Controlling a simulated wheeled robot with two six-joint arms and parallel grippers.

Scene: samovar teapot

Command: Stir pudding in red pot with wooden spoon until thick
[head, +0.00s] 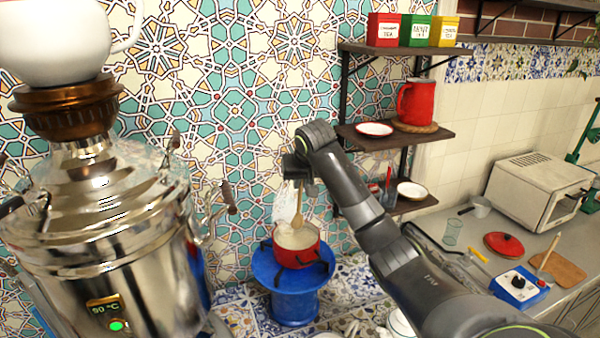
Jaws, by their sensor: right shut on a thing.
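The red pot (296,257) stands on a round blue stand in the middle of the head view. Pale pudding (297,238) shows inside it. My right gripper (298,182) is above the pot, shut on the wooden spoon (298,213). The spoon hangs down, with its lower part over or in the pudding; I cannot tell how deep it reaches. A whitish, see-through patch beside the spoon looks like steam. My left gripper is not in view.
A large steel samovar (110,240) with a white teapot (55,40) on top fills the left side. The blue stand (293,303) is below the pot. Wall shelves (432,137) hold a red jug (416,102). A red lid (504,245) lies on the right counter.

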